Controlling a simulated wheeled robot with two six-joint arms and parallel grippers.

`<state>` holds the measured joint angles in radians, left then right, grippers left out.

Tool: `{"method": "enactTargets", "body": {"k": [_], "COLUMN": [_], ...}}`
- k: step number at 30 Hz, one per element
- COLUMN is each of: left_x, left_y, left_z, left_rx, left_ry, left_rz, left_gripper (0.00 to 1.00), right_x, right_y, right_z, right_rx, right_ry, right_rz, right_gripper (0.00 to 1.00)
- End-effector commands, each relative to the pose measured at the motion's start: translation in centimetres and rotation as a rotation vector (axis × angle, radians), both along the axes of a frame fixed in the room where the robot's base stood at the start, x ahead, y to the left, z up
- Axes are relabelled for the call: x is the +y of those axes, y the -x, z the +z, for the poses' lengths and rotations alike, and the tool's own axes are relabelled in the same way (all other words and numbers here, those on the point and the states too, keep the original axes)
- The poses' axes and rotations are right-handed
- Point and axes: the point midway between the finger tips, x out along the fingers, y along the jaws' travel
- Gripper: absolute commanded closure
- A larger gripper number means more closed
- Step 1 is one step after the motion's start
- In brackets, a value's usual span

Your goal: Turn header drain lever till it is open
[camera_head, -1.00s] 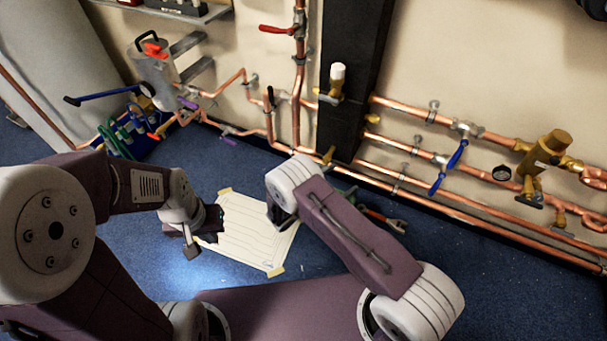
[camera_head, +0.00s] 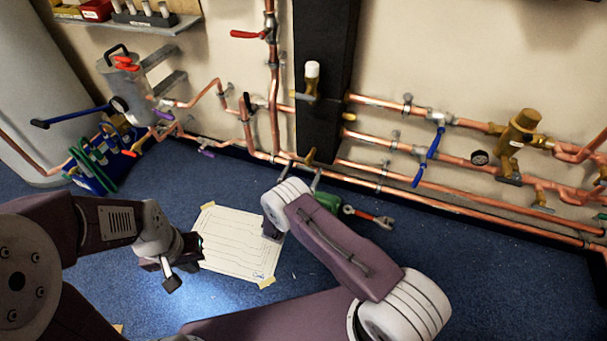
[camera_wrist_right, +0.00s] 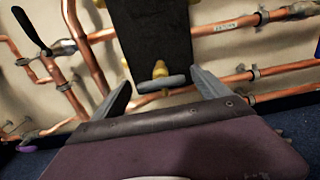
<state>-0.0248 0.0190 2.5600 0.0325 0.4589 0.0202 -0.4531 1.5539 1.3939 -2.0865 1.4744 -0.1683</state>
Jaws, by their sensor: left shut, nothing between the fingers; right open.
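A brass valve with a grey lever (camera_wrist_right: 162,84) shows at the foot of the dark column in the right wrist view. The lever lies nearly crosswise in the picture, between the fingers of my right gripper (camera_wrist_right: 163,92). I cannot tell whether the fingers touch it. In the head view the brass valve (camera_head: 310,156) is small, and my right gripper (camera_head: 301,175) is just below it, partly hidden behind its own wrist. The right gripper is open. My left gripper (camera_head: 188,254) is shut and empty, low over the floor, far from the valve. No label on the lever is readable.
The dark column (camera_head: 322,85) stands against the wall among copper pipes (camera_head: 450,165). Blue levers (camera_head: 428,155) sit to its right and a red lever (camera_head: 249,34) to its upper left. A paper sheet (camera_head: 238,243) and a red-handled tool (camera_head: 370,216) lie on the blue floor.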

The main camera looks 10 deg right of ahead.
Motion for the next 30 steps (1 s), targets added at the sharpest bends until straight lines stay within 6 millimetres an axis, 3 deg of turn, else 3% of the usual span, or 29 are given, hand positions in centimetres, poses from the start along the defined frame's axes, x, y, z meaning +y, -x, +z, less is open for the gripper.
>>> {"method": "enactTargets", "body": {"k": [7,14,23,30], "left_x": [0.00,0.00,0.00,0.00], "left_y": [0.00,-0.01,0.00,0.00], "left_z": [0.00,0.00,-0.02,-0.07], "left_rx": [0.000,0.000,0.000,0.000], "left_ry": [0.000,0.000,0.000,0.000], "left_rz": [0.000,0.000,0.000,0.000], "left_gripper": [1.00,1.00,1.00,1.00], "right_x": [-0.09,-0.09,-0.07,0.00], "right_y": [-0.13,-0.10,-0.11,-0.16], "right_z": [0.08,0.06,0.03,0.00], "right_rx": [0.000,0.000,0.024,0.109], "right_ry": [0.000,0.000,0.034,0.160], "right_rz": [0.000,0.000,0.000,-0.001], "right_gripper": [0.15,0.77,0.77,0.77]}}
